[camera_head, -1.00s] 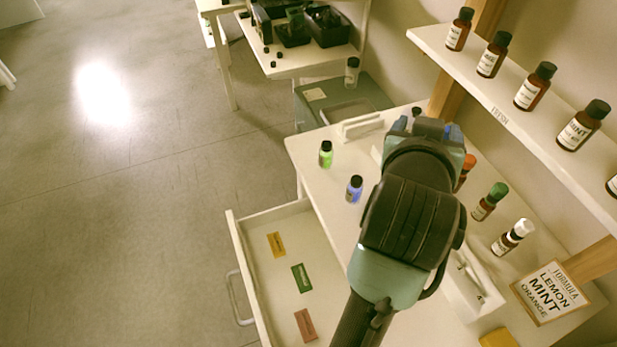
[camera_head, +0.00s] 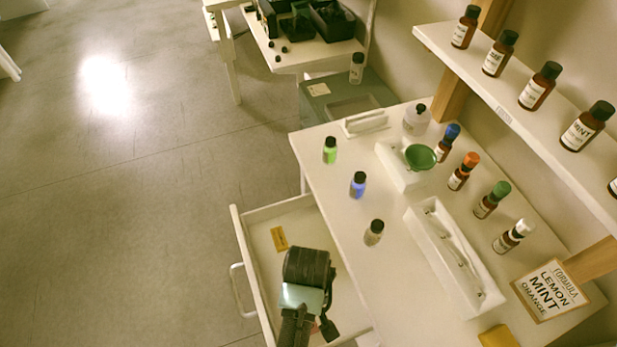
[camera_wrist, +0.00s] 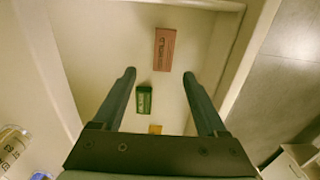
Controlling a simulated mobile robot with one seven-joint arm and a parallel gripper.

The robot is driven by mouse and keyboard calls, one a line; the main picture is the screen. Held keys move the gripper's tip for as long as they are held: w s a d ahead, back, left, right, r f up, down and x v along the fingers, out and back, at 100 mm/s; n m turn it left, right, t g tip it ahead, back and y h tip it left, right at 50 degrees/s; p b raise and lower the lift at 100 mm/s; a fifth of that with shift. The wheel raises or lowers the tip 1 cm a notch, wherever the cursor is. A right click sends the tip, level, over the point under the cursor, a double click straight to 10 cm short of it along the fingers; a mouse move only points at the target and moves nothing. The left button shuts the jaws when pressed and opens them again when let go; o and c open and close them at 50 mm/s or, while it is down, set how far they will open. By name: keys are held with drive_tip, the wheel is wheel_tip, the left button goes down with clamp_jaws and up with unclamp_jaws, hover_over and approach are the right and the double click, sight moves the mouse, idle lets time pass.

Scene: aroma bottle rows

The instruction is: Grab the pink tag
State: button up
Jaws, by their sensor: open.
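The pink tag (camera_wrist: 164,49) lies flat on the bottom of the open drawer, near the top of the wrist view. In the head view my arm hides most or all of it. My gripper (camera_wrist: 159,75) is open and empty above the drawer, its fingers pointing toward the tag. In the wrist view the tag shows just beyond the fingertips, between them or slightly right, with nothing touching it. In the head view my gripper's fingertips are hidden behind my wrist over the drawer.
A green tag (camera_wrist: 144,99) and a yellow tag (camera_head: 279,238) lie in the same drawer (camera_head: 249,275), whose walls stand around my gripper. Several bottles, such as the blue one (camera_head: 358,185), stand on the table above. A white tray (camera_head: 433,231) is there too.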

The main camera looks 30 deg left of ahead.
drive_tip(key=f, duration=0.2)
drive_tip(key=s+f, duration=0.1)
drive_tip(key=f, duration=0.1)
drive_tip(key=shift+d+f, duration=0.1)
drive_tip(key=shift+d, duration=0.15)
drive_tip(key=shift+f, duration=0.6)
clamp_jaws()
